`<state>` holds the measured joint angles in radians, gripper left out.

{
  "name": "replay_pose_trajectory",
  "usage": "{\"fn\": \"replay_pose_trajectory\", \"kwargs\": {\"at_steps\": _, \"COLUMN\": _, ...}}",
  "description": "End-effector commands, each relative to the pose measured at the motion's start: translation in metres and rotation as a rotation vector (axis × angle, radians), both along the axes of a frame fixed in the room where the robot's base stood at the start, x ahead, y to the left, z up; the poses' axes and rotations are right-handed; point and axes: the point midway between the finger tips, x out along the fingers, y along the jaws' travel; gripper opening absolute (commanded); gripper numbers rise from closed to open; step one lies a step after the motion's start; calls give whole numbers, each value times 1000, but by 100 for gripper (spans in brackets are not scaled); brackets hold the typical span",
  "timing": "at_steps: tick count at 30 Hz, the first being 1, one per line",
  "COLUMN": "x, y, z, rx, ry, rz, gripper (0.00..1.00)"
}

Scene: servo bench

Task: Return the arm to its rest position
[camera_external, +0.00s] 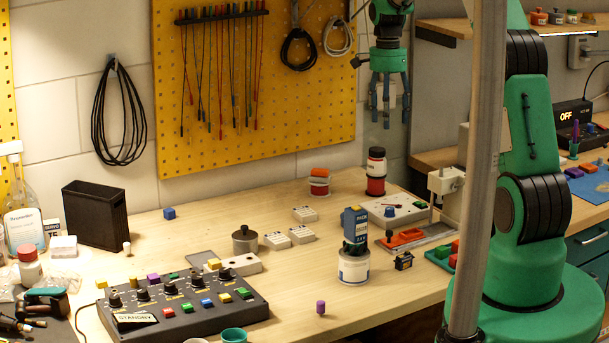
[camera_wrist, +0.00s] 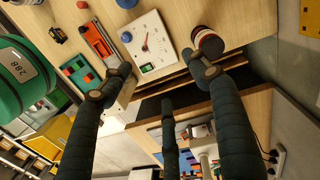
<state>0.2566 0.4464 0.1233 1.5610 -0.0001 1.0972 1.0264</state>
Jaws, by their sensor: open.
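My gripper (camera_external: 388,98) hangs in the air at the upper right of the external view, in front of the wall beside the yellow pegboard. Its fingers point down, are spread apart, and hold nothing. In the wrist view my gripper (camera_wrist: 167,105) shows as dark fingers with open space between them. My green arm (camera_external: 530,120) rises from its base at the right, partly hidden by a grey pole.
The wooden bench (camera_external: 290,285) carries a black control box (camera_external: 185,315), a blue-and-black tool (camera_external: 354,230) on a white jar, a white meter box (camera_external: 395,211) and a red-and-black jar (camera_external: 376,172). The grey pole (camera_external: 481,150) stands before my arm. Air around the gripper looks clear.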

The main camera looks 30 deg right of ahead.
Motion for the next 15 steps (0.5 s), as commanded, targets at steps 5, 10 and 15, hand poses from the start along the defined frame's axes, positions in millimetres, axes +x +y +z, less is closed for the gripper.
{"fn": "replay_pose_trajectory", "kwargs": {"at_steps": 5, "x": -34, "y": 19, "z": 29, "rx": 4, "ry": -7, "rz": 79, "gripper": 61}}
{"fn": "replay_pose_trajectory", "kwargs": {"at_steps": 10, "x": -58, "y": 36, "z": 58, "rx": -1, "ry": -44, "rz": 166, "gripper": 61}}
{"fn": "replay_pose_trajectory", "kwargs": {"at_steps": 15, "x": -85, "y": 57, "z": 87, "rx": -12, "ry": -90, "rz": 268, "gripper": 61}}
